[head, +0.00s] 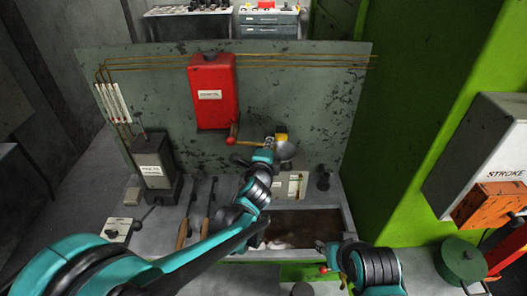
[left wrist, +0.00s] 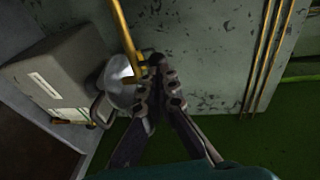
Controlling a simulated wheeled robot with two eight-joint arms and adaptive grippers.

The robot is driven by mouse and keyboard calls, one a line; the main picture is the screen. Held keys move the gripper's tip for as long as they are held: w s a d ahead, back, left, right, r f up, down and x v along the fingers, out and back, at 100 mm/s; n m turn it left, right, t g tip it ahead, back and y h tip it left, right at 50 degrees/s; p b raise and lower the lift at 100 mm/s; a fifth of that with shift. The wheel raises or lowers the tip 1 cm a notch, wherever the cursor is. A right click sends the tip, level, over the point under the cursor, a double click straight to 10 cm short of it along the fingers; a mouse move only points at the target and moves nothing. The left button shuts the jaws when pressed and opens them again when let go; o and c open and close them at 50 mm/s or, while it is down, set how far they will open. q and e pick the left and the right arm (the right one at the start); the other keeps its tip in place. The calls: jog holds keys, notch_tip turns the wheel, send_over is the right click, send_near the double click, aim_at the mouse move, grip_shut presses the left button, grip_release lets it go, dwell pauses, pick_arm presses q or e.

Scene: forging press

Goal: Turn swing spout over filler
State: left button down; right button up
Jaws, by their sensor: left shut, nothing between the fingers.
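The brass swing spout (head: 246,143) juts right from a red knob under the red tank (head: 211,92). In the left wrist view the spout (left wrist: 125,38) runs down beside my fingertips, its lower end close to the round metal filler funnel (left wrist: 119,75). The filler (head: 286,151) also shows in the head view, just right of my left gripper (head: 277,141). My left gripper (left wrist: 157,65) is shut and empty, its tips beside the spout; whether they touch it I cannot tell. My right gripper (head: 323,258) is low at the right, its fingers unclear.
A grey back panel (head: 310,95) with brass pipes (head: 300,59) stands behind. A dark grey box (head: 153,160) and tongs (head: 186,218) are at the left. A trough (head: 300,228) lies in front. A green press column (head: 420,110) and a green pot (head: 461,259) stand at the right.

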pick_arm(q)
jog(key=shift+d+r+x, duration=0.1)
jog(key=shift+r+x, duration=0.05)
jog(key=shift+x, duration=0.65)
jog(key=shift+d+r+x, duration=0.1)
jog(key=shift+r+x, duration=0.05)
jog(key=shift+x, duration=0.65)
